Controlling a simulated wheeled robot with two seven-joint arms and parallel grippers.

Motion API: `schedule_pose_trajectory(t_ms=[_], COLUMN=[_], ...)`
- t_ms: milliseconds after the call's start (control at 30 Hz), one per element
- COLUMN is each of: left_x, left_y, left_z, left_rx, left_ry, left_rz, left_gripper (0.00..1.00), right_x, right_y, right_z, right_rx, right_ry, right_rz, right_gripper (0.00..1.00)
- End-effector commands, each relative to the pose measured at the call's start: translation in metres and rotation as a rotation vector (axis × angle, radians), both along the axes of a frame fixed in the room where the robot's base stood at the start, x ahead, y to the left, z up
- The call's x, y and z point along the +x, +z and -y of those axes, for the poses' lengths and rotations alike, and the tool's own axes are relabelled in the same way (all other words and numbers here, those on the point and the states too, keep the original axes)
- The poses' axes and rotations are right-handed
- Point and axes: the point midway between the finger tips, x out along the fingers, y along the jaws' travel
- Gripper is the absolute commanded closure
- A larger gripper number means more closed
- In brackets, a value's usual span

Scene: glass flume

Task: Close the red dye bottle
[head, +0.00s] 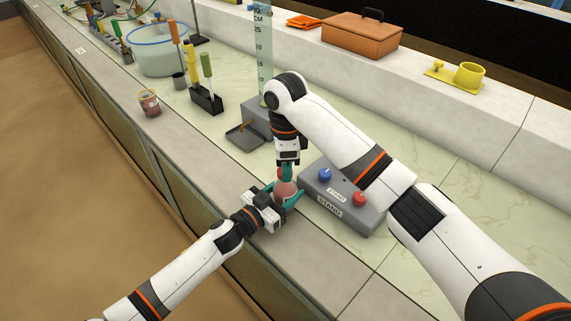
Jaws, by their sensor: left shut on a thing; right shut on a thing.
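The red dye bottle (286,189) is a small pinkish bottle near the counter's front edge, left of the grey stand. My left gripper (287,195) reaches in from the left and is shut around the bottle's body with its teal fingers. My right gripper (286,174) points down from above and is shut on a small red cap (280,173) at the bottle's top. The fingers hide much of the cap and neck, so I cannot tell whether the cap is seated.
The grey stand (331,213) carries a blue knob (325,174) and a red knob (360,198). A glass column (263,60), a grey tray (244,136), a black tool holder (206,100) and a small red-filled jar (149,103) stand further off. An orange toolbox (362,38) sits on the ledge behind.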

Motion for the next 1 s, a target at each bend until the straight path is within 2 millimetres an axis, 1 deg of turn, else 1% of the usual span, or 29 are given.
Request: schedule_pose_trajectory(t_ms=[33,100,200,300,433,700,733,833,867,1000], left_x=[-0.0003,-0.0003,-0.0004,-0.0004,-0.0004,-0.0006,-0.0006,-0.0007,-0.0006,-0.0005], left_y=[-0.0004,-0.0004,-0.0004,-0.0005,-0.0005,-0.0005,-0.0006,-0.0006,-0.0006,-0.0005], left_z=[0.0001,0.0001,0.0002,0.0003,0.0004,0.0006,0.0006,0.0007,0.0006,0.0005], left_rx=[0.001,0.001,0.001,0.001,0.001,0.001,0.001,0.001,0.001,0.001], left_ry=[0.0,0.0,0.0,-0.001,-0.001,-0.001,-0.001,-0.001,-0.001,-0.001], left_rz=[-0.001,-0.001,-0.001,-0.001,0.0,0.0,0.0,0.0,-0.001,-0.001], left_gripper=[1.0,1.0,1.0,1.0,1.0,1.0,1.0,1.0,1.0,1.0], right_x=[-0.0017,-0.002,-0.0023,-0.0016,-0.0014,-0.001,-0.001,-0.001,-0.001,-0.0011], right_y=[-0.0005,-0.0005,-0.0003,0.0002,0.0,0.0002,0.0003,0.0003,0.0002,0.0], right_z=[-0.0028,-0.0029,-0.0029,-0.0023,-0.001,-0.0007,-0.0007,-0.0008,-0.0008,-0.0007], right_rx=[0.007,0.006,0.006,0.004,0.001,0.001,0.002,0.002,0.001,0.001], right_ry=[-0.124,-0.309,-0.538,-0.694,-0.783,-0.787,-0.787,-0.786,-0.786,-0.785], right_rz=[-0.004,-0.004,-0.005,-0.002,-0.001,0.001,0.001,0.001,0.001,0.001], right_gripper=[0.88,0.88,0.88,0.88,0.88,0.88,0.64,0.48,0.46,0.46])
